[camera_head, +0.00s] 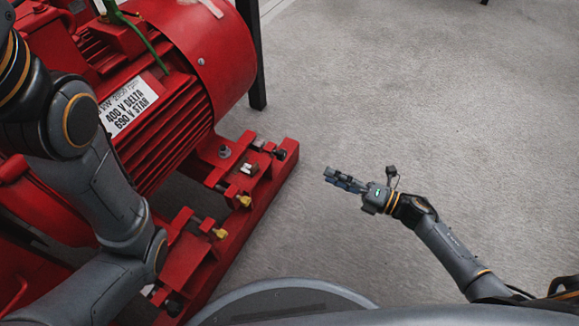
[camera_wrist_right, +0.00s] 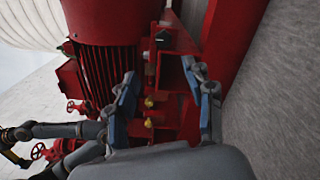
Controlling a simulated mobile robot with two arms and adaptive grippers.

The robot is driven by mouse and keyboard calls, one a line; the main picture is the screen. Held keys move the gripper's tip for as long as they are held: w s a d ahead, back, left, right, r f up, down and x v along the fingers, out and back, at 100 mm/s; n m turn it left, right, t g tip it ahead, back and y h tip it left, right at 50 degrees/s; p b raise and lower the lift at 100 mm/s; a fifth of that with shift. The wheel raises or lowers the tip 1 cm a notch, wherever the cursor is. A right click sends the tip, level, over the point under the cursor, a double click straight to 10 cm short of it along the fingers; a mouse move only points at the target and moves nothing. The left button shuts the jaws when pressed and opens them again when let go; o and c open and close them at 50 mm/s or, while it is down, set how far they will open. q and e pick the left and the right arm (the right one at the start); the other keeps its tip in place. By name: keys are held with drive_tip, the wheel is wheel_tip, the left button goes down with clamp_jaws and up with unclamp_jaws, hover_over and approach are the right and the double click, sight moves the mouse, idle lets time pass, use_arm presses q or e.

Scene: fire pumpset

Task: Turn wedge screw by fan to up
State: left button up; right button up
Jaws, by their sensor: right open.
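The red motor's foot carries small screws and blocks on a red base rail. A yellow-tipped screw (camera_head: 243,200) sits on the foot nearer the fan cover (camera_head: 213,35), and a second yellow-tipped screw (camera_head: 219,233) sits nearer me. A pale metal block (camera_head: 251,168) is close to the first; I cannot tell which part is the wedge screw. My right gripper (camera_head: 330,175) is open and empty, to the right of the rail and apart from it. In the right wrist view its fingers (camera_wrist_right: 160,75) frame the foot and a yellow screw (camera_wrist_right: 149,102). My left gripper is not visible.
The base rail (camera_head: 262,205) runs diagonally beside the motor (camera_head: 165,130). A dark post (camera_head: 255,60) stands behind the fan cover. Grey floor (camera_head: 430,110) on the right is clear. My left arm covers part of the motor's left side.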

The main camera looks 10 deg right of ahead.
sight(285, 156)
drive_tip(key=b+x, duration=0.1)
drive_tip(key=x, duration=0.3)
drive_tip(key=b+x, duration=0.2)
drive_tip(key=x, duration=0.2)
drive_tip(key=f+b+x, duration=0.1)
drive_tip(key=b+x, duration=0.1)
drive_tip(key=x, duration=0.2)
drive_tip(key=shift+w, duration=0.25)
drive_tip(key=shift+w+a+r+b, duration=0.15)
drive_tip(key=shift+w+a+b, duration=0.2)
drive_tip(key=shift+a, duration=0.15)
clamp_jaws()
